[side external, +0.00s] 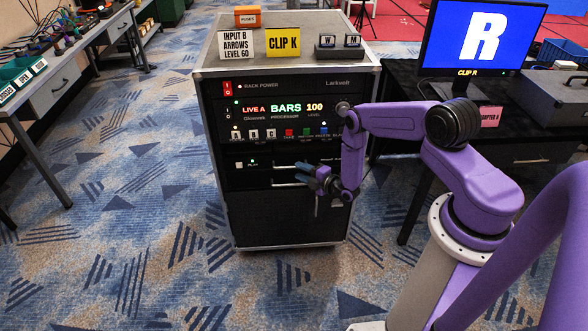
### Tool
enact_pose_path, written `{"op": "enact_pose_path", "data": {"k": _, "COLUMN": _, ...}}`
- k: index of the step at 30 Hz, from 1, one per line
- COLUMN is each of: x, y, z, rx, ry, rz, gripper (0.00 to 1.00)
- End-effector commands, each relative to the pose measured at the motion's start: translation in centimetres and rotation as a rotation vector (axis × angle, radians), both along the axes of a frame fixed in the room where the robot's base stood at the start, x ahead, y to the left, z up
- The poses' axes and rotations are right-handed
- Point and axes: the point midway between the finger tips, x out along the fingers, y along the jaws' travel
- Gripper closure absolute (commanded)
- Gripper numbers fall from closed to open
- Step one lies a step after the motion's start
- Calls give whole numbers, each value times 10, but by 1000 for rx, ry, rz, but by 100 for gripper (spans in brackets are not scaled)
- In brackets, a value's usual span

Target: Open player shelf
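The player shelf (240,176) is a black panel low in the front of the equipment rack, under the row of coloured buttons. A small "PLAY" label and a lit green dot show on its left. Pale horizontal handle bars (284,185) show across this area, partly covered by my gripper. The shelf front looks flush with the rack. My gripper (312,180) is in front of the rack, at the right end of the handle bars. Its fingers are small and overlap the dark front, so I cannot tell whether they touch a bar or are open or shut.
The rack (274,230) carries a lit "BARS 100" display (286,108) above the shelf. On its top are cards (282,42), an orange box (247,16) and a small two-button unit (338,47). A desk with a monitor (480,38) stands right. Carpet (130,220) is clear left.

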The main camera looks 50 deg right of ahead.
Motion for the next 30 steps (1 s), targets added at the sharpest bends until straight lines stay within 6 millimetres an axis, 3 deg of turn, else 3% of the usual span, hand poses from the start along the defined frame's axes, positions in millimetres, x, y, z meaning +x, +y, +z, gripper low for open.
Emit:
{"op": "enact_pose_path", "data": {"k": 9, "x": 34, "y": 1, "z": -5, "rx": 0, "ry": -1, "rz": 1, "gripper": 62}}
{"op": "enact_pose_path", "data": {"k": 22, "x": 40, "y": 1, "z": -6, "rx": 1, "ry": 0, "rz": 1, "gripper": 62}}
{"op": "enact_pose_path", "data": {"k": 23, "x": 40, "y": 1, "z": -6, "rx": 1, "ry": 0, "rz": 1, "gripper": 68}}
{"op": "enact_pose_path", "data": {"k": 26, "x": 39, "y": 1, "z": -6, "rx": 1, "ry": 0, "rz": 1, "gripper": 100}}
{"op": "enact_pose_path", "data": {"k": 30, "x": 39, "y": 1, "z": -6, "rx": 1, "ry": 0, "rz": 1, "gripper": 100}}
